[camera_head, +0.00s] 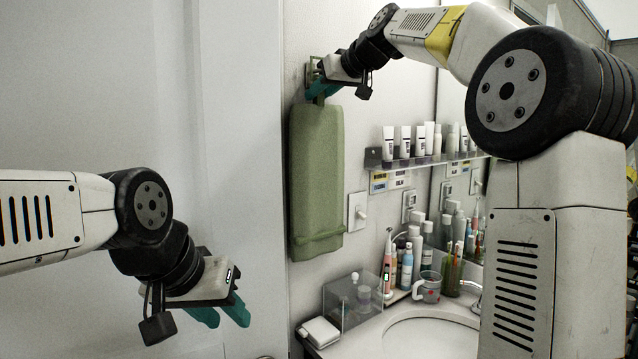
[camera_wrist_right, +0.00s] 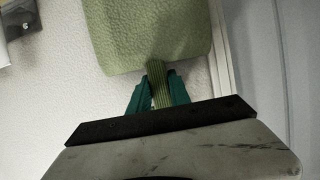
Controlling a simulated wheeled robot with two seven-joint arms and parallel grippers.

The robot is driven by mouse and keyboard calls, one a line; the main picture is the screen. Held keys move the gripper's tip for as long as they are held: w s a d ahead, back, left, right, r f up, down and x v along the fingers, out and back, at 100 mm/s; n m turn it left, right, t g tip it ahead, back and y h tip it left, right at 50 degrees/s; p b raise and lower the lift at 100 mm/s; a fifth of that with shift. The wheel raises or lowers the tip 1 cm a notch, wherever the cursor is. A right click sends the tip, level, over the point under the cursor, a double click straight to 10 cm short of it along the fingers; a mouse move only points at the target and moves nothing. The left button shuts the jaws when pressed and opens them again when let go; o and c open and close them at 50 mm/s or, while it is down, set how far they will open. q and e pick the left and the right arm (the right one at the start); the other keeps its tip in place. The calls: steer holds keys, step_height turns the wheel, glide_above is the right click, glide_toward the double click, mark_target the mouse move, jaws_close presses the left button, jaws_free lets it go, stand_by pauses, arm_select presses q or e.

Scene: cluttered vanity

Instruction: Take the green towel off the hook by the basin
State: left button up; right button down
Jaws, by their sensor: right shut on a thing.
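The green towel (camera_head: 317,180) hangs long and flat against the white wall, left of the basin (camera_head: 430,338). My right gripper (camera_head: 318,92) is at the towel's top, shut on its narrow hanging loop. In the right wrist view the green loop (camera_wrist_right: 159,88) runs between the two teal fingers (camera_wrist_right: 158,92), with the towel body (camera_wrist_right: 150,35) beyond. The hook plate (camera_head: 310,72) shows partly behind the gripper; whether the loop still sits on the hook is hidden. My left gripper (camera_head: 222,316) is low at the left, empty, with its teal fingers apart.
A glass shelf (camera_head: 425,161) with several white tubes is right of the towel. Below stand a clear box (camera_head: 352,302), a white case (camera_head: 318,332), a mug (camera_head: 427,287) and bottles on the counter. A wall switch (camera_head: 357,212) is beside the towel. The left wall is bare.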

steer(key=shift+s+d+r, duration=0.1)
steer(key=shift+s+r, duration=0.05)
stand_by(0.3)
steer(key=shift+s+d+r, duration=0.2)
steer(key=shift+s, duration=0.15)
stand_by(0.3)
steer(key=shift+d, duration=0.1)
steer(key=shift+s+d, duration=0.6)
steer(key=shift+s, duration=0.3)
steer(key=shift+s, duration=0.1)
steer(key=s+d, duration=0.3)
steer(key=s, duration=0.1)
steer(key=shift+s+d+r, duration=0.25)
steer(key=shift+s+d, duration=0.05)
steer(key=shift+s, duration=0.1)
stand_by(0.3)
stand_by(0.5)
